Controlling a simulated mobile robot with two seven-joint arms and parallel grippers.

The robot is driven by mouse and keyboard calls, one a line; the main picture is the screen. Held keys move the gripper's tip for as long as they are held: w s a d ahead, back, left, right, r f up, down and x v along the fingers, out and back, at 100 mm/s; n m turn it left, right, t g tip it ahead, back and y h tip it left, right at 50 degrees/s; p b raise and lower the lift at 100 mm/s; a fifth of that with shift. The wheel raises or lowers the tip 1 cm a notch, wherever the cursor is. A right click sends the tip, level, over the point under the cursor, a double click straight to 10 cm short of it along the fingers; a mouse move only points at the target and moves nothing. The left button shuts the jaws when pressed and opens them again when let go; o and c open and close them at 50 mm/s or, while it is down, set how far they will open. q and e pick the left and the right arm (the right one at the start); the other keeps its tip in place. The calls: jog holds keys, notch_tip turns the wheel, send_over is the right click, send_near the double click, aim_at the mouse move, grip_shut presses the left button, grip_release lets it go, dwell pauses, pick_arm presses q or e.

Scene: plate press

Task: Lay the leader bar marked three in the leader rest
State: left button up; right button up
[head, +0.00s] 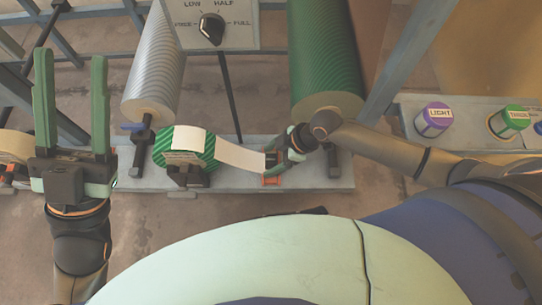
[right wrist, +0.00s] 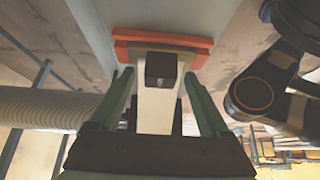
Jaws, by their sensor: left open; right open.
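A white strip (head: 240,157) runs right from a green-striped roll (head: 161,149). At its end is a small dark block (right wrist: 161,70), seemingly the leader bar; I cannot read a number on it. An orange-red holder (right wrist: 118,50), seemingly the leader rest, lies just beyond the block, and its edge shows in the head view (head: 272,181). I cannot tell whether the block touches it. My right gripper (right wrist: 160,78) is open, with a green finger on each side of the strip and block. My left gripper (head: 71,62) is open, empty and raised at the left.
A grey ridged roller (head: 153,85) and a green roller (head: 325,60) stand behind the strip. A dial panel (head: 235,25) hangs above. Purple (head: 434,119) and green (head: 510,121) labelled cylinders sit on a shelf at the right. Another roll (head: 14,145) is at the far left.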

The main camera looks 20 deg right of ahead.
pick_arm(q)
jog(key=shift+m, duration=0.4)
jog(key=r+p, duration=0.5)
jog(key=shift+s+a, duration=0.1)
jog(key=shift+a, duration=0.15)
pick_arm(e)
jog(key=v, duration=1.2)
jog(key=shift+r, duration=0.25)
pick_arm(q)
jog(key=shift+r, duration=0.15)
